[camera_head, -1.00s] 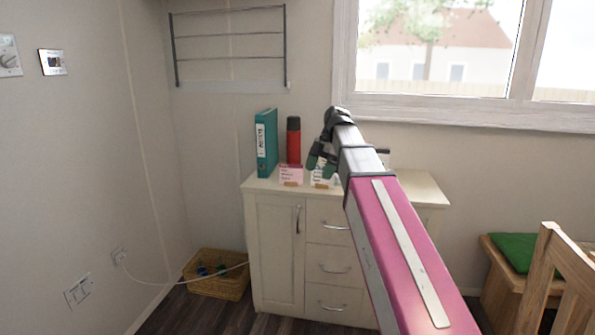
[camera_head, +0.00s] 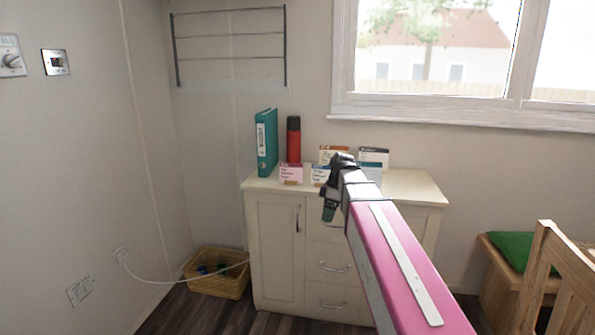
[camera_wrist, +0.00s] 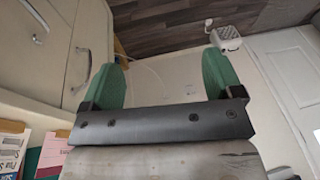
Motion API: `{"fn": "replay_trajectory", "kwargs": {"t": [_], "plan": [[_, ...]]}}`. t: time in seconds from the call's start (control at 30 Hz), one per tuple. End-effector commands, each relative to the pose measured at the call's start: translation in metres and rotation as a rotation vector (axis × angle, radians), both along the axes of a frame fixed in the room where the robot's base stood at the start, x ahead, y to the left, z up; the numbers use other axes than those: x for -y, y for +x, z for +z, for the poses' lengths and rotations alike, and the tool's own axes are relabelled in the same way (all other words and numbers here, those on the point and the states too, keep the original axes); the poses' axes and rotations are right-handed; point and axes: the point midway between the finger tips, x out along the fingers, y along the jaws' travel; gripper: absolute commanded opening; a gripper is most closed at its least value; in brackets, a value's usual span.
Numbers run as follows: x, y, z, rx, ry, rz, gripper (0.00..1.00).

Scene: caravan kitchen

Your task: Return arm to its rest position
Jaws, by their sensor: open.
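My arm is pink with a pale strip and reaches up from the lower right of the head view. My gripper (camera_head: 329,207) is at its end, in front of the cabinet's upper drawers and pointing down. In the wrist view its two green fingers (camera_wrist: 165,80) stand wide apart with nothing between them. The cream cabinet (camera_head: 275,245) stands behind my gripper. The arm hides part of its drawers.
On the cabinet top stand a teal binder (camera_head: 266,143), a red flask (camera_head: 293,139) and several small cards (camera_head: 291,173). A wicker basket (camera_head: 216,285) sits on the floor at left. A wooden chair (camera_head: 560,280) is at right.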

Motion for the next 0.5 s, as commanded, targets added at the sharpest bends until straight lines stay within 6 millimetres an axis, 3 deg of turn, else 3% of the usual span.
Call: {"fn": "replay_trajectory", "kwargs": {"t": [0.1,0.5], "plan": [[0.012,-0.017,-0.047,-0.034,-0.055,-0.205,0.85],[0.053,-0.074,-0.174,-0.087,-0.214,-0.893,0.85]]}}
